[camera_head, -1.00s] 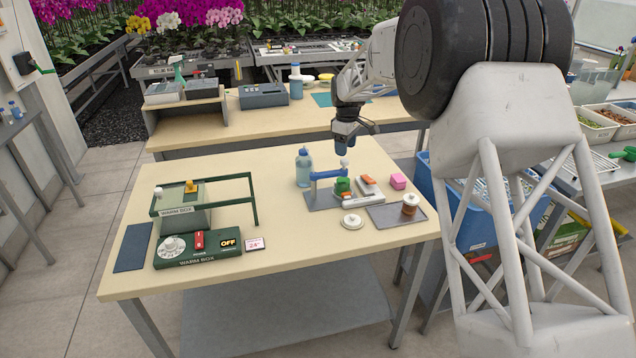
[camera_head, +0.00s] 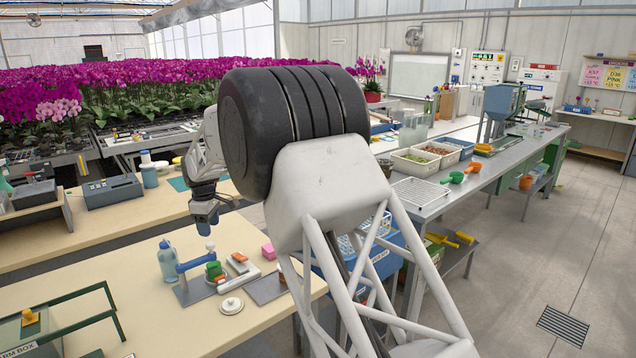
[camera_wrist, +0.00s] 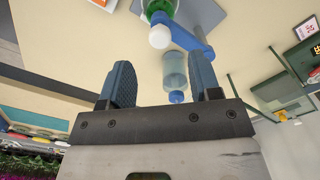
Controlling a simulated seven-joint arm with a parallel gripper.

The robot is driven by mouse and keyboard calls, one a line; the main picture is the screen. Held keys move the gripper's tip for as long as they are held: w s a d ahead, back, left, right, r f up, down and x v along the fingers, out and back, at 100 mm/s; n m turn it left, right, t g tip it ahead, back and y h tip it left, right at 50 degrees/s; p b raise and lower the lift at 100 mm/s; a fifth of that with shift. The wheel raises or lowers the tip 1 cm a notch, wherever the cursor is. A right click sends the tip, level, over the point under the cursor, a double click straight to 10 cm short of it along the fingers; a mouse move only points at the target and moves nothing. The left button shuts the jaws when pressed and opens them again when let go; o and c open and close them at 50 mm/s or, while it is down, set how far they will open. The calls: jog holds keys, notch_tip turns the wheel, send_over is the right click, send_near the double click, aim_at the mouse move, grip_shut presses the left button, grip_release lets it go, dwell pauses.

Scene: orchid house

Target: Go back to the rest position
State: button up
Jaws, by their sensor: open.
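My gripper (camera_head: 204,222) hangs pointing down above the far part of the wooden table (camera_head: 150,310). In the wrist view my gripper (camera_wrist: 163,85) has its two dark blue fingers wide apart with nothing held between them. A clear blue bottle (camera_head: 168,262) stands on the table below it. The bottle (camera_wrist: 175,70) shows beyond the fingers in the wrist view, apart from them. A blue lever stand with a white knob (camera_head: 210,246) stands beside the bottle, with a green piece (camera_head: 214,271) under it.
A white lid (camera_head: 231,306), a grey tray (camera_head: 267,290) and a pink block (camera_head: 268,251) are on the table. A green frame (camera_head: 95,320) of the warm box rises at the left. A grey bench with white bins (camera_head: 415,165) runs at the right. The aisle floor (camera_head: 540,250) is clear.

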jog(key=s+d+r+m, duration=0.3)
jog(key=s+d+r, duration=0.2)
jog(key=d, duration=0.7)
jog(key=s+d+r+m+t, duration=0.15)
jog(key=s+d+r, duration=0.4)
jog(key=d, duration=0.65)
jog(key=s+d+r+m, duration=0.4)
jog(key=s+d+r, duration=0.15)
jog(key=d, duration=0.65)
jog(key=s+d+f+m, duration=0.2)
jog(key=s+d, duration=0.5)
jog(key=s, duration=0.4)
jog(key=s+d+f+m, duration=0.2)
jog(key=s+d+m, duration=0.2)
jog(key=s+d, duration=0.4)
jog(key=s+d+f+m+t, duration=0.1)
jog(key=s+d+f+m, duration=0.1)
jog(key=s+d, duration=0.6)
jog(key=s+m, duration=0.1)
jog(key=s, duration=0.6)
jog(key=shift+s+d, duration=0.25)
jog(key=shift+s, duration=0.1)
